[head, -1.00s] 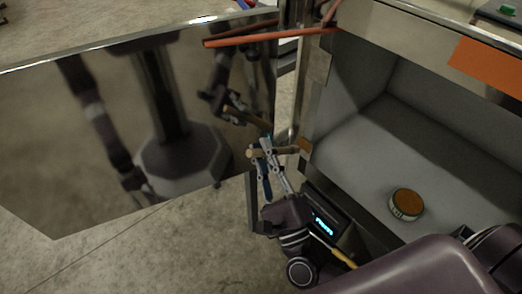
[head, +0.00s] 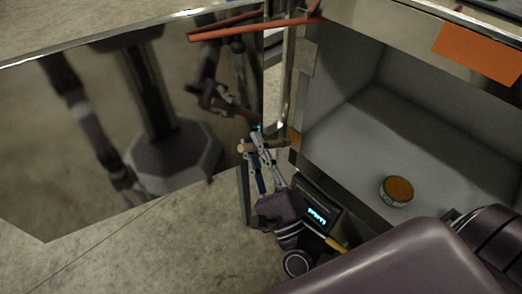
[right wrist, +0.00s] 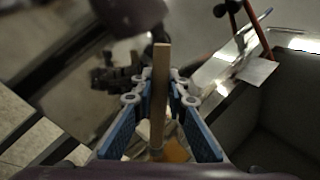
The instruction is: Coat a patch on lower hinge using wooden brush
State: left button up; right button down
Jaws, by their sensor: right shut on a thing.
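My right gripper (head: 262,146) is shut on the wooden brush (head: 245,148), whose light handle sticks out left of the fingers. The brush's orange-brown end (head: 293,137) points right, at the post beside the compartment opening. In the right wrist view the brush handle (right wrist: 160,80) stands upright between the blue-padded fingers (right wrist: 160,100), with an orange patch low behind it. The lower hinge is not clear; it seems to be at or behind the brush end, and I cannot tell whether they touch. My left gripper shows only as a possible reflection in the door.
A round tin (head: 397,193) with an orange-brown top stands on the compartment floor (head: 350,150). A shiny metal door (head: 90,150) stands open at left and mirrors my body. An orange-red bar (head: 225,32) crosses above the gripper. Concrete floor (head: 150,250) is clear below the door.

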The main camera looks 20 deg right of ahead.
jog(key=shift+w+a, duration=0.15)
jog(key=shift+w, duration=0.35)
pick_arm(q)
jog(key=shift+w+r, duration=0.2)
jog(key=shift+w+d, duration=0.1)
jog(key=shift+s, duration=0.25)
pick_arm(e)
jog(key=s+a, duration=0.2)
jog(key=a, duration=0.3)
jog(key=shift+a, duration=0.35)
pick_arm(q)
jog(key=shift+r, duration=0.1)
pick_arm(e)
jog(key=shift+s+a, duration=0.1)
pick_arm(q)
jog(key=shift+w, duration=0.45)
pick_arm(e)
jog(key=a, duration=0.1)
jog(key=s+a, duration=0.1)
jog(key=shift+a, duration=0.3)
pick_arm(q)
jog(key=shift+s, duration=0.6)
